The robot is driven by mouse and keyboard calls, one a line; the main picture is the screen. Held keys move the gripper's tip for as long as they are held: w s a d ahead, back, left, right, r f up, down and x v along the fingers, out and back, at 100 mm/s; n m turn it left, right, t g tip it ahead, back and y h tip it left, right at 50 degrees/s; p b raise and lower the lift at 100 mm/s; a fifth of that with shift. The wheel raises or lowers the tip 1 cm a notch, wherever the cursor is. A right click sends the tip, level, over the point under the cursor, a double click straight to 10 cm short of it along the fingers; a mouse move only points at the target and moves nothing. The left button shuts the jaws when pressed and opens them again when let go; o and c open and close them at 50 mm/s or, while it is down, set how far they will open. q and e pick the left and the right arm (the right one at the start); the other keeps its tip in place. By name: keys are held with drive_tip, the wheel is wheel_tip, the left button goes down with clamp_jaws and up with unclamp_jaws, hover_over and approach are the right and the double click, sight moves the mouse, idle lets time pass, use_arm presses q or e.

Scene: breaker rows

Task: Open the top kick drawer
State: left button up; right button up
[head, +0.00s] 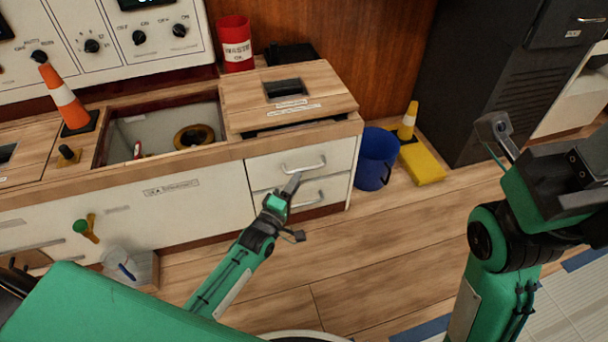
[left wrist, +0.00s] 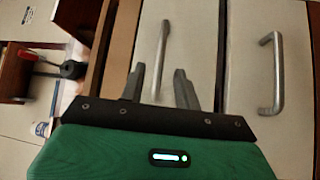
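The top kick drawer (head: 262,172) is a white front under the wooden counter, with a metal bar handle (head: 303,165). It looks shut. A second drawer with a similar handle (head: 308,199) sits below it. My left gripper (head: 293,182) is just in front of the top drawer. In the left wrist view my left gripper (left wrist: 160,85) has its two fingers apart, with the top handle (left wrist: 162,45) lined up between them. Contact cannot be told. The lower handle (left wrist: 277,72) lies to the right there. My right gripper (head: 496,132) is raised at the right, away from the drawers.
A blue bin (head: 376,158) stands right of the drawers, beside a yellow block (head: 422,164) and a yellow cone (head: 408,120). An open counter well (head: 150,128) holds a tape roll. A red waste can (head: 235,43) stands behind. The floor before the drawers is clear.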

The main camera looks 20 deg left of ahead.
sight(304, 169)
use_arm(q)
drive_tip(key=b+x, duration=0.2)
drive_tip(key=x, duration=0.3)
drive_tip(key=shift+w+d, duration=0.1)
drive_tip(key=shift+w, duration=0.2)
clamp_jaws()
